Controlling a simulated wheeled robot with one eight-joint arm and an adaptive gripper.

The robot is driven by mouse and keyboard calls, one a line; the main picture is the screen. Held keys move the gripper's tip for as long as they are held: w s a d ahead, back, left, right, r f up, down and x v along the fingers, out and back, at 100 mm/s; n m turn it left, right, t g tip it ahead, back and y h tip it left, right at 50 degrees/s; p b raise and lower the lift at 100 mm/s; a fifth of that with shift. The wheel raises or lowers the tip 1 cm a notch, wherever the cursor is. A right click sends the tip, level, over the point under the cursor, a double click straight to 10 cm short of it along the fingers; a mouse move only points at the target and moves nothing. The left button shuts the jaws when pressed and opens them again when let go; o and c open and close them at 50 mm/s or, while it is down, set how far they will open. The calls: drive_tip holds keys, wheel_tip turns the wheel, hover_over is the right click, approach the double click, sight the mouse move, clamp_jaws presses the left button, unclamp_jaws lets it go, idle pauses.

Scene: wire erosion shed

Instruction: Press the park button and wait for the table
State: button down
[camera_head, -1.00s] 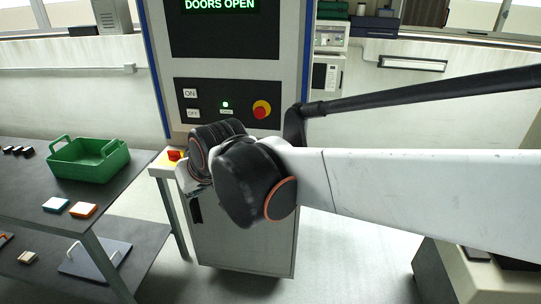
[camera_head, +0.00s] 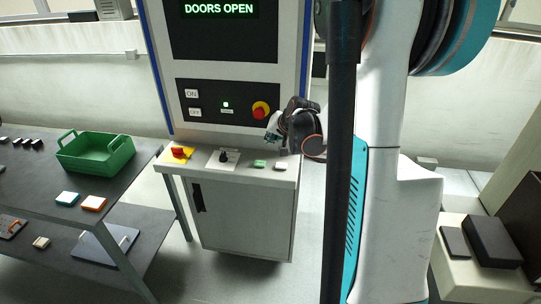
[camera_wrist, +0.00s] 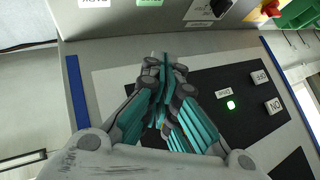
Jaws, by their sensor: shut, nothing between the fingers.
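The control console (camera_head: 245,222) stands in the middle of the head view. Its ledge carries a green button (camera_head: 260,163) and a white button (camera_head: 281,166), whose labels I cannot read there. In the wrist view the green button (camera_wrist: 150,3) and white button (camera_wrist: 93,3) are cut by the top edge, their lettering upside down; I cannot tell which is the park button. My gripper (camera_head: 271,134) is shut and empty, above the ledge near these buttons and apart from them. It shows in the wrist view (camera_wrist: 166,62) before the console face. The display (camera_head: 218,11) reads "DOORS OPEN". The machine's table is not identifiable.
A red knob on yellow (camera_head: 179,153) and a black selector (camera_head: 224,156) sit left on the ledge. The upright panel has a red-yellow knob (camera_head: 260,108) close to my gripper. A dark bench (camera_head: 130,165) with a green crate (camera_head: 95,160) stands left.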

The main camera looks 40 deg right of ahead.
drive_tip(key=m, duration=0.1)
hover_over(284, 165)
drive_tip(key=f, duration=0.1)
drive_tip(key=shift+f+p, duration=0.15)
drive_tip(key=shift+p, duration=0.15)
drive_tip(key=shift+f, duration=0.1)
wheel_tip(284, 165, down, 9)
drive_tip(key=b, duration=0.6)
drive_tip(key=shift+w+r, duration=0.1)
drive_tip(key=shift+r, duration=0.1)
idle(1.0)
drive_tip(key=shift+f+b, duration=0.4)
drive_tip(key=shift+b, duration=0.15)
